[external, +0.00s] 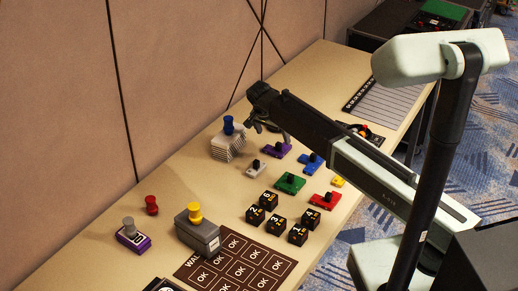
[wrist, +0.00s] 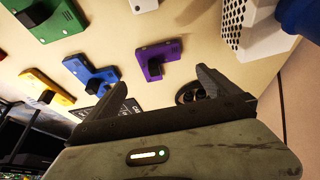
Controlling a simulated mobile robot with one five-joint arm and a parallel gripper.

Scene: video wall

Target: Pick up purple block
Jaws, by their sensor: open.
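The purple block (external: 276,150) lies flat on the table in the external view, with a small dark knob on top. In the wrist view the purple block (wrist: 159,58) is beyond my fingertips, roughly between their directions. My gripper (external: 262,124) is above the table, a little left of the purple block in the external view. In the wrist view my gripper (wrist: 160,85) has its two fingers spread wide, with nothing between them. The block appears apart from both fingers.
A blue block (external: 311,163), green block (external: 289,183), red block (external: 325,200) and white block (external: 256,168) lie nearby. Black numbered cubes (external: 275,220) sit nearer the front.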

